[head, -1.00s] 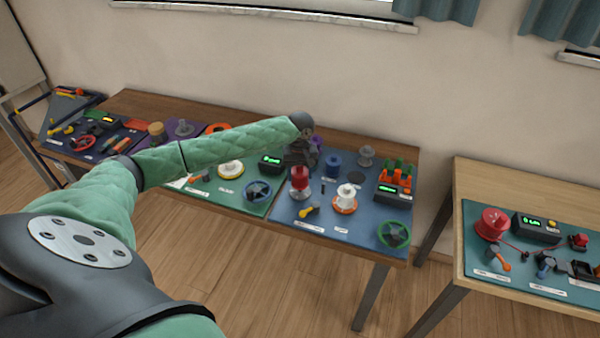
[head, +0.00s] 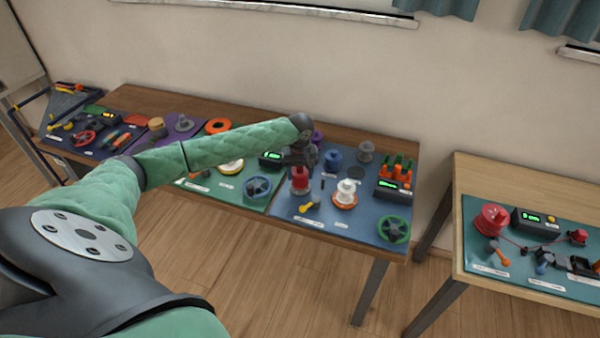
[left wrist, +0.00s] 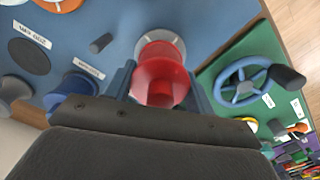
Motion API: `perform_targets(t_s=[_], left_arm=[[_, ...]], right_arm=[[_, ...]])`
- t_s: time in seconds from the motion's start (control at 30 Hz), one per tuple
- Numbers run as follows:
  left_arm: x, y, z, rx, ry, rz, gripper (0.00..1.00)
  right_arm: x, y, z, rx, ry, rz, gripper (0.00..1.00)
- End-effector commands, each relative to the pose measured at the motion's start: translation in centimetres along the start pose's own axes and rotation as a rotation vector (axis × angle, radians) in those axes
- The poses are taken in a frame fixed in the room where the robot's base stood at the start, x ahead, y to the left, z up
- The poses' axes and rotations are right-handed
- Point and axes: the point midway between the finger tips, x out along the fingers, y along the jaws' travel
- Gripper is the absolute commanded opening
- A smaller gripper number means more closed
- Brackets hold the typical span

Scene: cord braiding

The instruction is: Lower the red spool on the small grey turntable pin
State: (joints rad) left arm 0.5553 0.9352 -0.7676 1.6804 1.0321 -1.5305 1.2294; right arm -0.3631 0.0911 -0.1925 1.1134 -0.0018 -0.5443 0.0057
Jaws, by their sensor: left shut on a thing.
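The red spool (head: 299,180) is in my left gripper (left wrist: 163,90), whose two fingers close on either side of it. In the left wrist view the red spool (left wrist: 160,78) is seen from above, directly over a round grey turntable (left wrist: 168,40) whose rim shows beyond it. The turntable's pin is hidden by the spool. I cannot tell whether the spool touches the turntable. In the head view the gripper is over the left part of the blue mat (head: 292,209). My right gripper is not in view.
A white spool on an orange base (head: 344,196) stands right of the red spool. A blue spool (head: 333,160) and a grey spool (head: 365,152) stand behind. A green handwheel (head: 393,229) is at the mat's front right, a blue handwheel (head: 257,188) on the green mat.

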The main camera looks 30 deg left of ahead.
Motion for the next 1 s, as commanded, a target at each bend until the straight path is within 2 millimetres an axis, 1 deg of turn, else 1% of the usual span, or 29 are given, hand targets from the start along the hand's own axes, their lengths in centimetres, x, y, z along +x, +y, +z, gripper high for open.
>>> perform_targets(t_s=[0.63, 0.67, 0.7, 0.77, 0.8, 1.0], left_arm=[[1.5, 0.0, 0.0, 0.0, 0.0, 0.0, 0.34], [1.6, 0.0, 0.0, 0.0, 0.0, 0.0, 0.56], [1.5, 0.0, 0.0, 0.0, 0.001, 0.0, 0.64], [1.5, 0.0, 0.0, 0.0, 0.001, 0.0, 0.76], [1.5, 0.0, 0.0, 0.0, 0.001, 0.0, 0.79], [1.6, 0.0, 0.0, 0.0, 0.0, 0.0, 0.79]], right_arm=[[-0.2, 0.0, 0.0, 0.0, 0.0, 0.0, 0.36], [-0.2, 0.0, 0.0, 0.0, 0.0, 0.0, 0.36], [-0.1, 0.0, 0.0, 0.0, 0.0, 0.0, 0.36], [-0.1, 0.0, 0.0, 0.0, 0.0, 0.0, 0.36], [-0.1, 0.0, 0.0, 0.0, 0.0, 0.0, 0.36], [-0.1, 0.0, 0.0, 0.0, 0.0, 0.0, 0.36]])
